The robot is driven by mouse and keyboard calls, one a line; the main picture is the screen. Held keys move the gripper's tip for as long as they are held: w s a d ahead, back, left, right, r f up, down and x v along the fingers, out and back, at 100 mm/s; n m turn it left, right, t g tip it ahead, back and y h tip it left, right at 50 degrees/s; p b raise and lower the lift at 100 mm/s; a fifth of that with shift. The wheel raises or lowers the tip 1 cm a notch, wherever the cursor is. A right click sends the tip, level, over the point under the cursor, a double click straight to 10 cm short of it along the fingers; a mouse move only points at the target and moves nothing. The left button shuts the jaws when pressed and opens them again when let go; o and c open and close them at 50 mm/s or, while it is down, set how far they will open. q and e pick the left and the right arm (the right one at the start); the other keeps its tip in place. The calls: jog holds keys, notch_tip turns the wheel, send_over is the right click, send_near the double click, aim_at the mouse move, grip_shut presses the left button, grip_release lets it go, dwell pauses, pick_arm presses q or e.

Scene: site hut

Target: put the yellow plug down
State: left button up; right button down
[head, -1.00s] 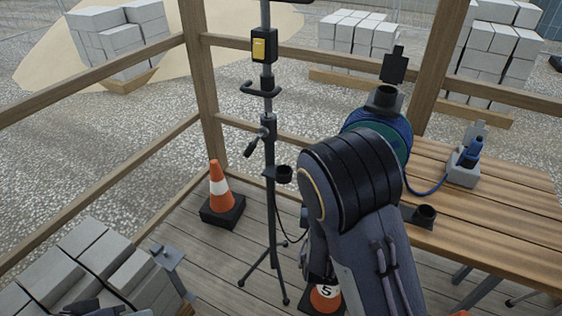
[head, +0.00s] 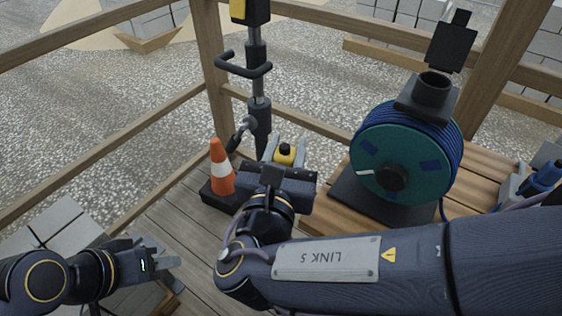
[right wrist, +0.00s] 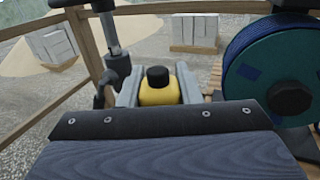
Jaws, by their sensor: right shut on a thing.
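The yellow plug (head: 285,152) has a black end facing up. My right gripper (head: 284,150) is shut on it and holds it up in front of the tripod stand, left of the cable reel. The right wrist view also shows the plug (right wrist: 158,88) between the two grey fingers. What lies directly under the plug is hidden by my wrist.
A teal cable reel (head: 385,165) with blue cable stands on the wooden table (head: 482,172), a black cup (head: 433,90) above it. A blue plug (head: 545,178) is at the right. An orange cone (head: 221,170) stands left of the tripod stand (head: 258,85). Wooden rails bound the deck.

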jog(key=shift+w+a+f+b, duration=0.25)
jog(key=shift+w+f+b, duration=0.3)
jog(key=shift+w+f, duration=1.35)
jog(key=shift+w+a+f+b, duration=0.25)
jog(key=shift+w+f+b, duration=0.3)
jog(key=shift+w+f, duration=1.3)
jog(key=shift+w+a+f+b, duration=0.25)
jog(key=shift+w+f+b, duration=0.3)
jog(key=shift+w+f, duration=1.35)
jog(key=c, duration=1.3)
grip_release()
jog(key=shift+s+f, duration=0.35)
jog(key=shift+f, duration=0.1)
jog(key=shift+o, duration=1.1)
jog(key=shift+w, duration=0.15)
jog(key=shift+r, duration=0.2)
jog(key=shift+s+a, duration=0.1)
jog(key=shift+s, duration=0.1)
